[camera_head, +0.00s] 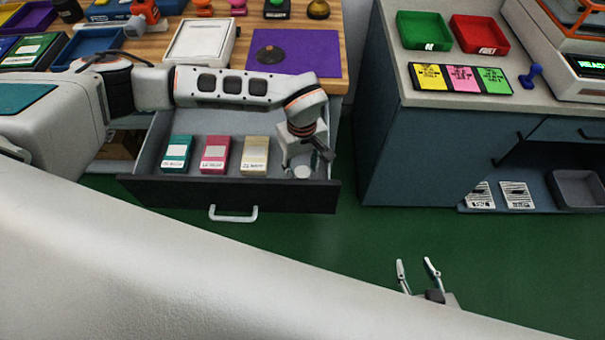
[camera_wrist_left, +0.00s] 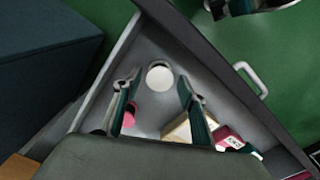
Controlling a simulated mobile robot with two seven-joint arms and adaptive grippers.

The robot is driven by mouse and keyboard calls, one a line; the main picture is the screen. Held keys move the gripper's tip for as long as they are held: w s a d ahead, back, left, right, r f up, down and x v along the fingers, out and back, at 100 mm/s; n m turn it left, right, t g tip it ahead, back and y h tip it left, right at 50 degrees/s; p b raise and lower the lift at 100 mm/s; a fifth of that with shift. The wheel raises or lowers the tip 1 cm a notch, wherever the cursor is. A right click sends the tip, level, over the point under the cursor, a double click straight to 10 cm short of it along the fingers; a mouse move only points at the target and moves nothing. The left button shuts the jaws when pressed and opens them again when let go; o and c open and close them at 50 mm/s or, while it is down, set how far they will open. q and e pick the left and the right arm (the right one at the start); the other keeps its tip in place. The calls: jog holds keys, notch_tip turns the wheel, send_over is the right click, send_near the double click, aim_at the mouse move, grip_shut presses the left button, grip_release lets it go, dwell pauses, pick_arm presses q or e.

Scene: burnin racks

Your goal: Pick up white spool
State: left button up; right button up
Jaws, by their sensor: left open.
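The white spool (camera_head: 302,172) lies in the open drawer (camera_head: 228,193), near its right front corner. In the left wrist view the white spool (camera_wrist_left: 159,76) shows as a round white top just beyond and between the fingertips. My left gripper (camera_head: 312,152) is over the right end of the drawer, open and empty, pointing down at the spool. In the left wrist view its two fingers (camera_wrist_left: 157,86) are spread apart, with the spool not between them in a grip. My right gripper (camera_head: 417,263) is open and empty over the green floor, low in the head view.
Teal (camera_head: 177,153), red (camera_head: 215,154) and cream (camera_head: 255,155) boxes stand in the drawer left of the gripper. A pink round thing (camera_wrist_left: 130,112) lies near one finger. Drawer walls are close by. A wooden worktop is behind, a blue cabinet (camera_head: 425,150) to the right.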

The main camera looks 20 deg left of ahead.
pick_arm(q)
notch_tip(320, 180, down, 2)
jog(key=shift+f, duration=0.1)
jog(key=c, duration=0.9)
